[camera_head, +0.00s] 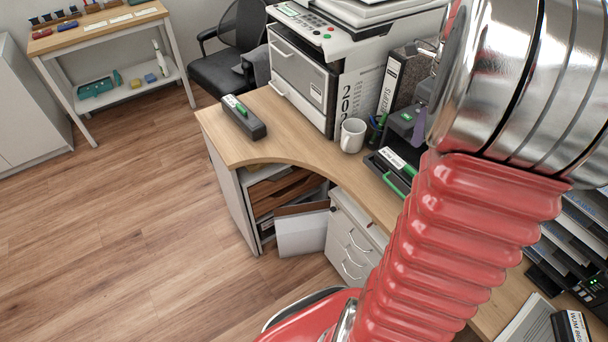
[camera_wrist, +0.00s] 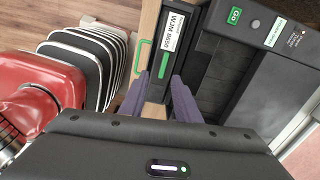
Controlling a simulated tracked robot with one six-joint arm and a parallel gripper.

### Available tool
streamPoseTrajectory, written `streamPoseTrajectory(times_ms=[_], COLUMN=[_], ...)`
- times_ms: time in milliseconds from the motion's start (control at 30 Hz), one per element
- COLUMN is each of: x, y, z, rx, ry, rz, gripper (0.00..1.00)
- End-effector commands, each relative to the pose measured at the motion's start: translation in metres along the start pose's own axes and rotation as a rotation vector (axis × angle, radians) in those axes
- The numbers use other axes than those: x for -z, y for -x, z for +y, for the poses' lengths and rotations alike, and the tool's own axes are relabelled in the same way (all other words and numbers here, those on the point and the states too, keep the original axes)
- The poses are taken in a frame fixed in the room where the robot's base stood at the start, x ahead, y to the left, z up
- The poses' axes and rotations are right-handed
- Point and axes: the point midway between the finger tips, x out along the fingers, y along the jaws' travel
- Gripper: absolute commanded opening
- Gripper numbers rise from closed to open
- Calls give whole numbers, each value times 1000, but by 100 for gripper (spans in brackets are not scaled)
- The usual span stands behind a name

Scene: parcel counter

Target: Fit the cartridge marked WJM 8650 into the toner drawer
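The cartridge marked WJM 8650 (camera_wrist: 174,36) is a dark bar with a white label and a green strip. It appears to lie in the pulled-out toner drawer, which has a green loop handle (camera_wrist: 143,58). In the head view the label (camera_head: 392,158) and drawer handle (camera_head: 392,182) show at the dark toner station (camera_head: 402,122). My gripper (camera_wrist: 161,77) points at the cartridge from close by. Its purple fingers are apart, with no clear grip on the cartridge. The head view shows only part of a finger, above the drawer; my arm hides the rest.
Another green-topped cartridge (camera_head: 243,120) lies on the desk's left end. A further labelled cartridge (camera_head: 572,327) is at bottom right. A white mug (camera_head: 353,135), a pen cup (camera_head: 376,128) and a printer (camera_head: 300,80) stand near the station. The station has a green Go button (camera_wrist: 235,15).

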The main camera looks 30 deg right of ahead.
Motion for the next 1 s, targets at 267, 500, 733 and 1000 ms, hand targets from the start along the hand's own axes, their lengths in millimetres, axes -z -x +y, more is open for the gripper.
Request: streamPoseTrajectory(times_ms=[267,500,733,1000], x=[-42,-65,-72,-66], y=[27,44,53,54], z=[72,144,212,284], rx=[84,176,284,439], ry=[530,1060,1564,2145], rz=[-39,-59,-62,-41], gripper=[29,29,29,29])
